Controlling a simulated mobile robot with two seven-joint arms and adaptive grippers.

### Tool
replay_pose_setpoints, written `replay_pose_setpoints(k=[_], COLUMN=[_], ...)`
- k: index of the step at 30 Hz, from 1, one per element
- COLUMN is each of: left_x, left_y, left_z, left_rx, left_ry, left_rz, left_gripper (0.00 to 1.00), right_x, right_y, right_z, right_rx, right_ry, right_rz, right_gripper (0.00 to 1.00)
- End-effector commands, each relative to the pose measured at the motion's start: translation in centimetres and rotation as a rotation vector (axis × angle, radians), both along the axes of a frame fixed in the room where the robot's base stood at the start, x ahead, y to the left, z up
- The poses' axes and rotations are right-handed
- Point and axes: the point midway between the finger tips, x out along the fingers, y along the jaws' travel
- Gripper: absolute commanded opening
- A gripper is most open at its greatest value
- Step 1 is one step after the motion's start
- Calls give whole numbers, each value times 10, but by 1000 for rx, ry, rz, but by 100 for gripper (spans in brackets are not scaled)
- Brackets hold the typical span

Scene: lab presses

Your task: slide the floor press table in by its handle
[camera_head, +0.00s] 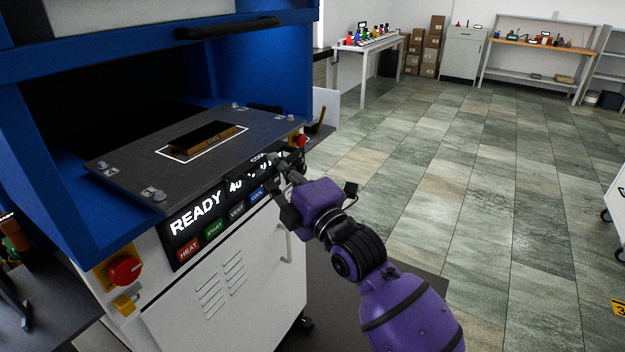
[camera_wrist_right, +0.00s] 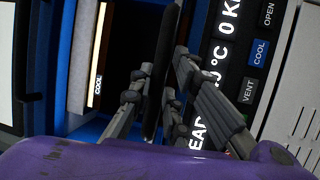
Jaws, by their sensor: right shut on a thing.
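The press table (camera_head: 128,164) is a dark grey plate at the mouth of the blue floor press (camera_head: 240,70). Part of it sticks out over the front control panel. A black and gold block (camera_head: 205,138) lies inside a white outline on it. My right gripper (camera_head: 275,170) is at the table's front right edge, above the panel. In the right wrist view my right gripper (camera_wrist_right: 168,72) is shut on a dark bar (camera_wrist_right: 160,75), the table handle, with fingers on both sides. The fingers hide part of the handle. My left gripper is not in view.
The panel (camera_head: 205,215) reads READY and has coloured buttons below the table. A red emergency button (camera_head: 125,270) is at the left front corner of the press. Open tiled floor (camera_head: 480,200) lies to the right. Benches (camera_head: 370,48) and shelves stand far back.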

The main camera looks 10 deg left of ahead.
Motion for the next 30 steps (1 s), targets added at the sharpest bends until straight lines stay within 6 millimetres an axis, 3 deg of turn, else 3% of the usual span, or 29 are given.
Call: replay_pose_setpoints(k=[1, 6, 12, 29, 30], left_x=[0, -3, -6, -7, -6], left_y=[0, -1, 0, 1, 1], left_z=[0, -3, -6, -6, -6], left_rx=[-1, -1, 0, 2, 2], left_ry=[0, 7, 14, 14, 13], left_rz=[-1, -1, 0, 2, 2], left_gripper=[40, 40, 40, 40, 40], right_x=[2, 13, 20, 24, 24], right_y=[14, 43, 65, 73, 73], right_z=[11, 10, 10, 13, 13], right_rx=[20, 22, 21, 24, 24], right_ry=[-8, -8, -7, -9, -9], right_rz=[7, 5, 4, 2, 2], right_gripper=[0, 0, 0, 0, 19])
